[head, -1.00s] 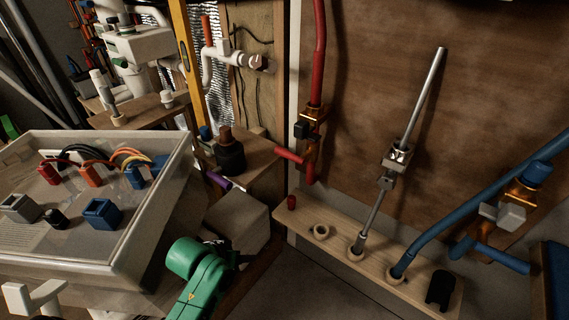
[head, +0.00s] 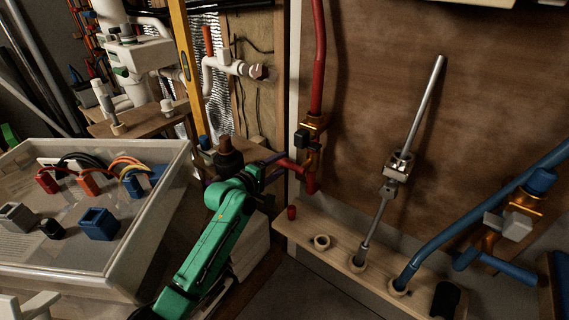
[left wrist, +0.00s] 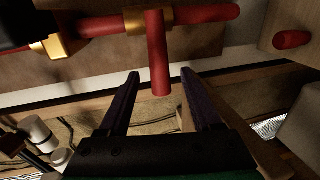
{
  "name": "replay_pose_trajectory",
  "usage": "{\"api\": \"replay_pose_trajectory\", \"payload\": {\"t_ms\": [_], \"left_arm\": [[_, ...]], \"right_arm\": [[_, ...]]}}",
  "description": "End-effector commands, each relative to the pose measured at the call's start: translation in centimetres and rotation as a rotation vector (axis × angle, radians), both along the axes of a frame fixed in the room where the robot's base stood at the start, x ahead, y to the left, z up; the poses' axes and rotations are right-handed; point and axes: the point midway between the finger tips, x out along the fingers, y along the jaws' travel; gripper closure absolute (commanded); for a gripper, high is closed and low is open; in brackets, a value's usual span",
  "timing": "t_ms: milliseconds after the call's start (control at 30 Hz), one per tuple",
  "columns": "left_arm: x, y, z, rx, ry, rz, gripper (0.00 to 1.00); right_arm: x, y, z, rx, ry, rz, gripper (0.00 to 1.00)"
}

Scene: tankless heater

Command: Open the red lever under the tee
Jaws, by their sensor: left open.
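I cannot tell for certain whether this bar is the lever or a pipe stub. My left gripper (head: 277,169) is at the bar, open, with dark fingers. In the left wrist view the red bar (left wrist: 157,55) points at me, its end between the fingertips (left wrist: 160,82), one finger on each side. Contact is not clear. My right gripper is not in view.
A wooden ledge (head: 333,263) with round holes, a steel rod (head: 420,110) and a blue pipe (head: 480,200) stand to the right. An open box with coloured connectors (head: 75,262) is at the left. White piping (head: 222,65) and a yellow level (head: 184,60) are behind.

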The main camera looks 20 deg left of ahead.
Motion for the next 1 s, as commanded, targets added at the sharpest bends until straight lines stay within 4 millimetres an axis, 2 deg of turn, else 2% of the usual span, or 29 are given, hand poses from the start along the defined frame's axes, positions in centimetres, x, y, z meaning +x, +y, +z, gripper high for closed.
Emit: {"api": "replay_pose_trajectory", "payload": {"t_ms": [100, 200, 467, 500, 633, 1000], "left_arm": [[2.0, -0.8, -0.5, 0.001, -0.001, 0.0, 0.34], [2.8, -1.1, -0.7, 0.002, 0.0, 0.0, 0.34], [3.0, -1.2, -0.7, 0.002, 0.0, 0.0, 0.34], [3.0, -1.2, -0.7, 0.002, 0.0, 0.0, 0.5], [3.0, -1.2, -0.7, 0.002, 0.0, 0.0, 0.99], [3.0, -1.2, -0.7, 0.003, 0.001, 0.0, 1.0]], "right_arm": [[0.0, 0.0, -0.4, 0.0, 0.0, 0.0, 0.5], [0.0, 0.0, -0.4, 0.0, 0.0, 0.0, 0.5], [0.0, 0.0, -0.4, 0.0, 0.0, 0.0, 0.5], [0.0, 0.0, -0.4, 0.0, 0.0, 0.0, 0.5], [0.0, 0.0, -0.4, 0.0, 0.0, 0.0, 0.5], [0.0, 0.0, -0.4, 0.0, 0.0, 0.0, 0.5]]}}
